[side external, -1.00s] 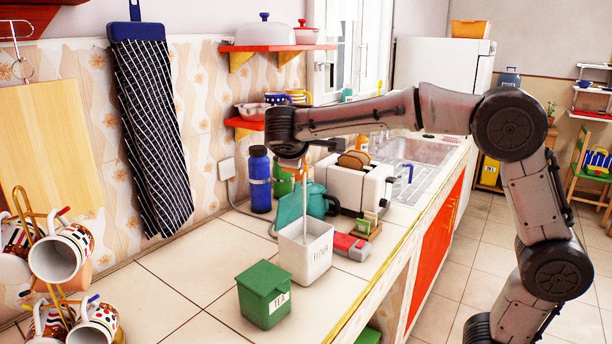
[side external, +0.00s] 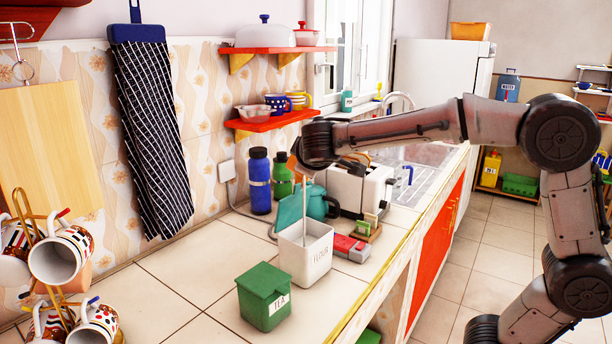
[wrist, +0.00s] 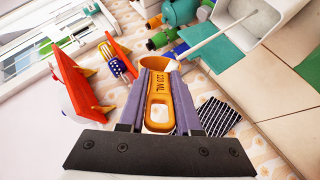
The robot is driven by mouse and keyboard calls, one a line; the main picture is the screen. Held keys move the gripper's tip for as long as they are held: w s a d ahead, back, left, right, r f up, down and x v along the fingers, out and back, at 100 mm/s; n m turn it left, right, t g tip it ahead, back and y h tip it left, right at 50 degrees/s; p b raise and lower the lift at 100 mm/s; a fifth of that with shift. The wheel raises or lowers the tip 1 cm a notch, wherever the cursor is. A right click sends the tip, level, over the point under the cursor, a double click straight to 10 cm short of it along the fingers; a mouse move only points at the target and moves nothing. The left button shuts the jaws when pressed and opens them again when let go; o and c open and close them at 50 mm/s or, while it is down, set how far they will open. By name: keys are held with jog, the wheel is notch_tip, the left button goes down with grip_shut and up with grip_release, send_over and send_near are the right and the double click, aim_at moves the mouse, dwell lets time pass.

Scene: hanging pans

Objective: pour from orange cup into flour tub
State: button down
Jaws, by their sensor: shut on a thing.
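My gripper (wrist: 158,82) is shut on the handle of the orange cup (wrist: 158,112), marked in ML, in the wrist view. The cup's bowl lies beyond the fingertips and its inside is hidden. In the side view my gripper (side external: 308,158) is above the white flour tub (side external: 318,260), and a bit of the orange cup (side external: 293,161) shows at its left. The tub stands open on the counter; it also shows in the wrist view (wrist: 262,22). A thin pale line (side external: 304,210) runs from the tub up towards the cup; I cannot tell whether it is a stream or a stick.
A green tea tub (side external: 264,298) stands in front of the flour tub. A teal pot (side external: 315,202), a toaster (side external: 362,188), a red block (side external: 348,247) and a blue bottle (side external: 259,182) stand behind or beside it.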

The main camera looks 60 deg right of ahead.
jog(key=shift+s+d+f+m+t+y, duration=0.2)
jog(key=shift+s+f+m+t+y, duration=0.15)
jog(key=shift+m+t, duration=0.25)
dwell(0.7)
jog(key=shift+r, duration=0.1)
